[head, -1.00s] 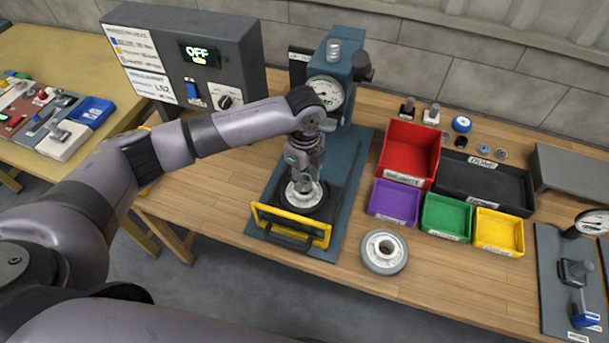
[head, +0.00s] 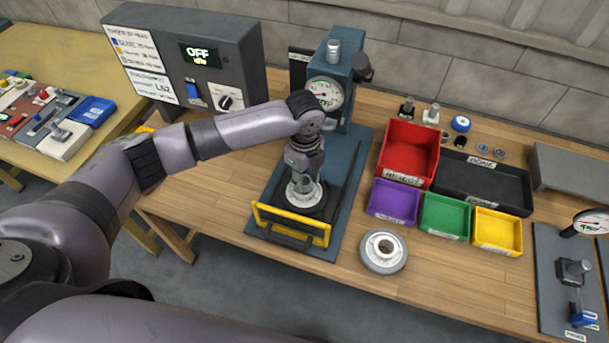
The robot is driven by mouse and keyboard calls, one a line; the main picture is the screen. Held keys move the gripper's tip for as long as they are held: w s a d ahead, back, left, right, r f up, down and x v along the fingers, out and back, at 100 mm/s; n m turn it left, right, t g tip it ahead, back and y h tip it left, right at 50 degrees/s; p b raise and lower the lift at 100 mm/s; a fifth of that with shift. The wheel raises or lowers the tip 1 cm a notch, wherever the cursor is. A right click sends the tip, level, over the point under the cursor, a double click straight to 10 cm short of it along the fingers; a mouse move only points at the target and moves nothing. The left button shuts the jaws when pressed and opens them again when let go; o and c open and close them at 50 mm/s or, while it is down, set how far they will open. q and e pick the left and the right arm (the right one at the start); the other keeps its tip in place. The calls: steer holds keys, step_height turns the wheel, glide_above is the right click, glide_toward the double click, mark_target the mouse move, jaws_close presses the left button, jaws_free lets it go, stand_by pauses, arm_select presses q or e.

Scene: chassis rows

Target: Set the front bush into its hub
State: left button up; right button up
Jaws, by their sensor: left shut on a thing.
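My left gripper (head: 304,183) points down at the press, low over a pale metal hub (head: 303,195) on the dark press bed. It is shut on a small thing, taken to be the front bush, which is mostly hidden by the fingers. I cannot tell whether the bush is inside the hub's bore or just above it. The press (head: 340,85) stands right behind, with a round dial gauge. A yellow guard frame (head: 290,222) stands in front of the hub. My right gripper is not in view.
A grey wheel with a pale hub (head: 383,250) lies on the table to the right. Red (head: 408,150), purple (head: 394,201), green (head: 445,215) and yellow (head: 497,231) bins and a black tray (head: 510,195) stand farther right. A control box (head: 190,55) reads OFF.

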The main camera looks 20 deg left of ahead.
arm_select(q)
steer(key=shift+f, duration=0.55)
stand_by(0.7)
steer(key=shift+s, duration=0.1)
steer(key=shift+p, duration=0.35)
steer(key=o, duration=1.3)
steer(key=shift+f, duration=0.1)
steer(key=shift+r, duration=0.2)
step_height(320, 180, up, 12)
